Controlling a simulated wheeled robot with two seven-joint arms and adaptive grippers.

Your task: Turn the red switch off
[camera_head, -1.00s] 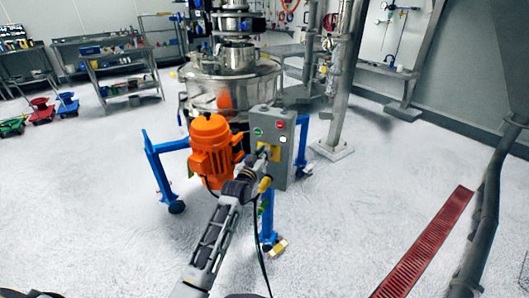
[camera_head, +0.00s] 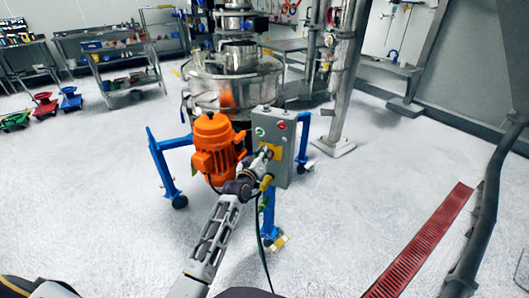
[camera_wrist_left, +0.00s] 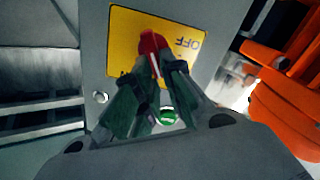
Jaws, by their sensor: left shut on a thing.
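The red switch (camera_wrist_left: 151,44) is a small red handle on a yellow plate (camera_wrist_left: 125,30) with "OFF" lettering, which reads upside down in the left wrist view. The plate is on the front of a grey control box (camera_head: 286,172). My left gripper (camera_head: 266,152) is at that plate in the head view. In the left wrist view its fingers (camera_wrist_left: 155,70) are shut on the red switch, covering its lower part. The switch's exact angle is hard to tell. My right gripper is not in view.
The box also has a green button (camera_head: 260,132) and a red button (camera_head: 281,126). An orange motor (camera_head: 214,145) stands just left of it, before the steel sifter (camera_head: 235,90). Blue legs (camera_head: 165,170) support the machine. A red floor grate (camera_head: 420,245) lies right; open floor surrounds it.

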